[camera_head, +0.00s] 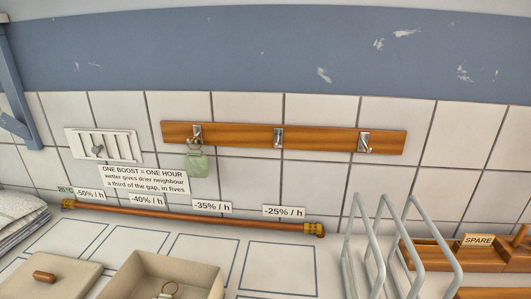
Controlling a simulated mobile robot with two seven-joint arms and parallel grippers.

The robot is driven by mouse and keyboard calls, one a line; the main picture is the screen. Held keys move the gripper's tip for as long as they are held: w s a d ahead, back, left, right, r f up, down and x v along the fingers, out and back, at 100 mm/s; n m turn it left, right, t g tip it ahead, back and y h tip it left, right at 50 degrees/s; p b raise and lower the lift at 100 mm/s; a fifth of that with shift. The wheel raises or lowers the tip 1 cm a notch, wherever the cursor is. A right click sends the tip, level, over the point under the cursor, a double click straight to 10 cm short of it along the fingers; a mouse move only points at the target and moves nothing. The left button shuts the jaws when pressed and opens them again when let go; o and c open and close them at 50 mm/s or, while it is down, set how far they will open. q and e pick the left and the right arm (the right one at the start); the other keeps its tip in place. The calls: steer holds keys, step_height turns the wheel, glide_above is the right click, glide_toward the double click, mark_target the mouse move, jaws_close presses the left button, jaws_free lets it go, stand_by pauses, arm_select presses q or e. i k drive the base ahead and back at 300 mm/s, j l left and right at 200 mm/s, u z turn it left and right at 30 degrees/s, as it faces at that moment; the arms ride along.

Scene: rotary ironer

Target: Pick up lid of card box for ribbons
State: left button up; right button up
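A flat beige lid (72,276) with a small brown wooden handle (44,277) lies at the bottom left, cut off by the lower picture edge. Just right of it stands an open beige box (190,268), seen partly from above. No label is visible on the box or lid. Neither of my grippers is in view.
Folded grey cloths (18,215) lie at the far left. A copper pipe (190,217) runs along the tiled wall behind outlined spaces (280,268). A grey wire rack (375,250) and wooden trays marked SPARE (460,256) stand at the right. A hook rail (320,138) hangs above.

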mark_target(44, 274)
steer(key=u, duration=1.75)
